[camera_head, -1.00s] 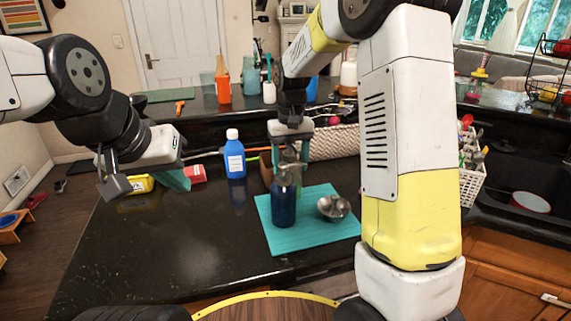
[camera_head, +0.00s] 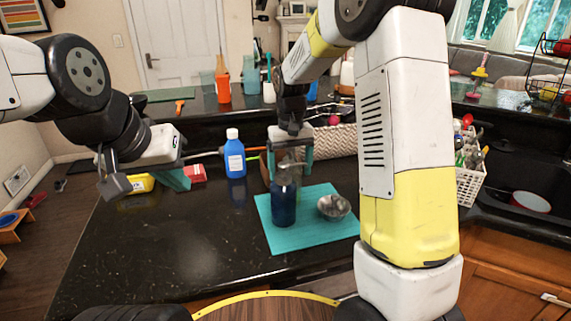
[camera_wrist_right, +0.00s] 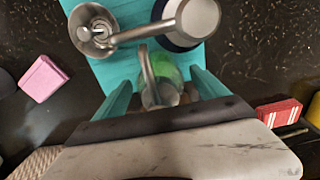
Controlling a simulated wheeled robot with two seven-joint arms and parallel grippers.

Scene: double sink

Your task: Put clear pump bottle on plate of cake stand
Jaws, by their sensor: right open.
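My right gripper (camera_head: 290,162) is open above the back of the teal mat, behind a dark blue pump bottle (camera_head: 284,207). In the right wrist view its teal fingers (camera_wrist_right: 160,92) stand apart on either side of a clear pump bottle with green in it (camera_wrist_right: 166,72). The dark bottle's pump spout (camera_wrist_right: 130,34) also crosses that view. A small silver metal dish (camera_head: 333,207) stands on the mat; it shows again in the wrist view (camera_wrist_right: 92,28). I cannot tell whether it is the cake stand. My left gripper (camera_head: 174,178) is at the left; its jaw opening is unclear.
The teal mat (camera_head: 318,237) lies on the black counter. A blue bottle with a white cap (camera_head: 235,158) and a red box (camera_head: 195,173) stand behind and left. A woven basket (camera_head: 333,142) is behind the gripper. The front left counter is clear.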

